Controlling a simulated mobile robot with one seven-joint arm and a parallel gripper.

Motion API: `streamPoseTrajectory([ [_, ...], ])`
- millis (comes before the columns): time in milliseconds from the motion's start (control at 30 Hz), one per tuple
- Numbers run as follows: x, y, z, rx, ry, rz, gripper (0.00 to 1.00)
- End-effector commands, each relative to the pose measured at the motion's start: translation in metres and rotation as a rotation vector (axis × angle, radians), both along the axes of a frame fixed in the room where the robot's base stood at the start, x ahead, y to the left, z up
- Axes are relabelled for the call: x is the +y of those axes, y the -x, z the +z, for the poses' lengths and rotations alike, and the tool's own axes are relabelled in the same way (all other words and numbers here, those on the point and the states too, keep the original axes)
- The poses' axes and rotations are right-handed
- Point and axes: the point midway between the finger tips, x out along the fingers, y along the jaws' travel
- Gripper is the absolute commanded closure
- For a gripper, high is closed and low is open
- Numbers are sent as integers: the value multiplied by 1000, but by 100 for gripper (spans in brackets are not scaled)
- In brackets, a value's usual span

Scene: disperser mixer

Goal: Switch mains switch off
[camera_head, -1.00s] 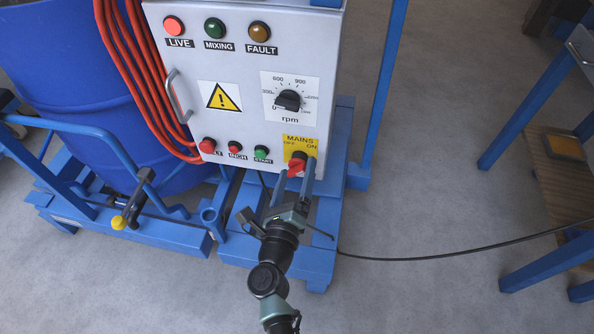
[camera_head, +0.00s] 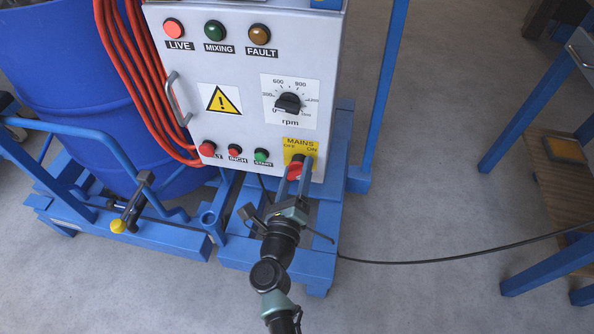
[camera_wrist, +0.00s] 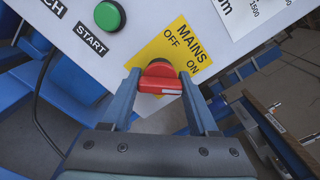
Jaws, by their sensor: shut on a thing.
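The mains switch is a red rotary knob (camera_head: 295,171) on a yellow plate (camera_head: 301,147) marked MAINS, OFF and ON, at the lower right of the grey control panel (camera_head: 245,75). In the wrist view the red knob (camera_wrist: 158,86) sits between the two fingers, its front bar spanning from one to the other. My gripper (camera_head: 296,173) is shut on the knob, one finger at each side; it also shows in the wrist view (camera_wrist: 160,80). The fingers hide part of the knob's sides, and its exact pointing is hard to tell. The LIVE lamp (camera_head: 174,28) looks bright red.
A green START button (camera_head: 262,155) and two red buttons lie left of the switch. The rpm dial (camera_head: 288,103) is above it. Orange cables (camera_head: 150,95) and a blue drum (camera_head: 60,90) stand left. A black cable (camera_head: 430,260) crosses the floor; a blue-legged table (camera_head: 530,105) stands right.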

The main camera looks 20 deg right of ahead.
Motion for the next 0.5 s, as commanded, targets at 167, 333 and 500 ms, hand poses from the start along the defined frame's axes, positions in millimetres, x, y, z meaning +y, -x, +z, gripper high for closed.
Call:
streamPoseTrajectory([
  [167,0,0,0,10,15,0,96],
  [333,1,0,2,45,66,1,96],
  [500,1,0,3,110,161,1,96],
])
